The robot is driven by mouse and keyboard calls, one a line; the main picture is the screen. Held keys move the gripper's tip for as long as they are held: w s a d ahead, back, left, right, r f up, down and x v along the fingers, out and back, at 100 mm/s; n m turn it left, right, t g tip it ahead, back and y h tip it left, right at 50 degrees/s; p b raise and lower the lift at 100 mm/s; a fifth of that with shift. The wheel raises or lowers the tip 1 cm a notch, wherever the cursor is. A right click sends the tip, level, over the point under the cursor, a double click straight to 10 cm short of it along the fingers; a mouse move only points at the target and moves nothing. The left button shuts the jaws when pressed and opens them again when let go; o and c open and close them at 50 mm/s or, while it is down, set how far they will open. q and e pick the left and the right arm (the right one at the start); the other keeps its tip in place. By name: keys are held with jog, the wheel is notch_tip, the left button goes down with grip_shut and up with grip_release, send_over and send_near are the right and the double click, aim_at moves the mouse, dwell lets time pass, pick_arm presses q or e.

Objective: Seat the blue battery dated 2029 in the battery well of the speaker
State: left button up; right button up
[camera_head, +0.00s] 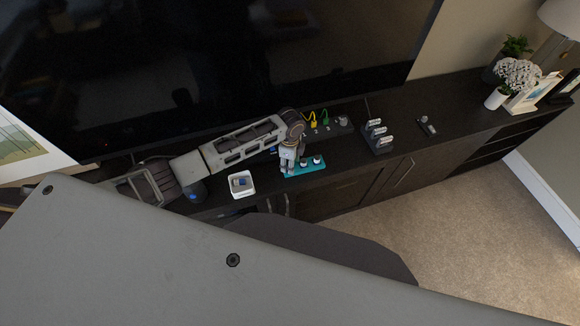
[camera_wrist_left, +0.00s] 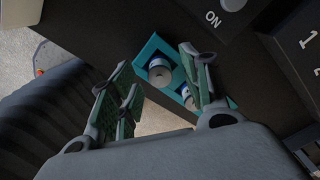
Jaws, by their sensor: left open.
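A teal tray (camera_head: 310,170) sits on the dark cabinet top and holds upright batteries with pale round tops. One battery (camera_wrist_left: 160,72) with a blue band shows between my fingers in the left wrist view, and another battery (camera_wrist_left: 188,97) is partly hidden behind the right-hand finger. Their dates cannot be read. My left gripper (camera_head: 289,170) is open at the tray's left end; its spread fingers (camera_wrist_left: 155,65) show in the left wrist view. I cannot tell which object is the speaker; a small dark device (camera_head: 428,127) lies at the right. My right gripper is not in view.
A white open box (camera_head: 241,184) with a blue item inside stands left of the tray. Behind the tray is a dark strip with yellow (camera_head: 313,119) and green plugs. A black rack (camera_head: 380,143) with pale pieces stands right. The television (camera_head: 200,70) rises behind.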

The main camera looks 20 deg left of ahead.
pick_arm(q)
jog(key=shift+c, duration=0.3)
grip_shut()
jog(key=shift+r, duration=0.1)
notch_tip(320, 180, up, 10)
dwell(0.9)
dwell(0.4)
